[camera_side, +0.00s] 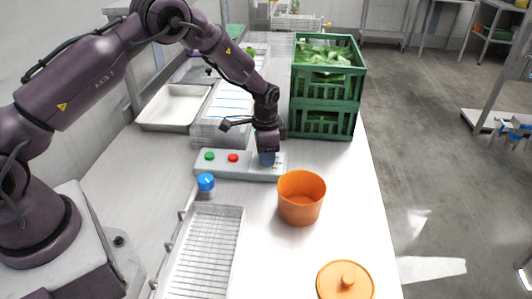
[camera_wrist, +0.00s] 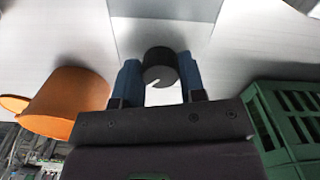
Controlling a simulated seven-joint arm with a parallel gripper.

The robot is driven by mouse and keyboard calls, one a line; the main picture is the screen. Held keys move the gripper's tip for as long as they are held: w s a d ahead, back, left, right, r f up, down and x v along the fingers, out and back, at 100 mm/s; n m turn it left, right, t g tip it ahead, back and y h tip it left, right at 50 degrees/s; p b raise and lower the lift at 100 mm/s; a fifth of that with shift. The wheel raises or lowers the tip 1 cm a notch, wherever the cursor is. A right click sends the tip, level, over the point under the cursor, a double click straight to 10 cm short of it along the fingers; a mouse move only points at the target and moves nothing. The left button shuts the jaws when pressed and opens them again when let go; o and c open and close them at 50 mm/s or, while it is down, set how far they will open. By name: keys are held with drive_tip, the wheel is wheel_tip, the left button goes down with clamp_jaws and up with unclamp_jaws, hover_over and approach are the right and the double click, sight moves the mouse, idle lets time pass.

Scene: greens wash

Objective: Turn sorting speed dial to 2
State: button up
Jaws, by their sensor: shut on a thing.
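The sorting speed dial (camera_wrist: 160,68) is a dark round knob with a white pointer mark, seen in the wrist view between the two blue fingers. My gripper (camera_wrist: 160,82) is closed on the dial from both sides. In the side view my gripper (camera_side: 267,158) points down at the right end of the light grey control panel (camera_side: 240,174) and hides the dial. The panel also carries a green button (camera_side: 210,156) and a red button (camera_side: 233,157). No scale numbers can be read, so I cannot tell the dial's setting.
An orange pot (camera_side: 301,200) stands in front of the panel, its orange lid (camera_side: 345,281) nearer. A blue-capped jar (camera_side: 206,184) and a wire basket (camera_side: 205,250) are at left front. A metal tray (camera_side: 174,107) lies back left.

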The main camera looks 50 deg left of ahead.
drive_tip(key=n, duration=0.4)
drive_tip(key=shift+n, duration=2.1)
drive_tip(key=o, duration=0.9)
wheel_tip(320, 180, up, 13)
drive_tip(key=shift+r, duration=0.1)
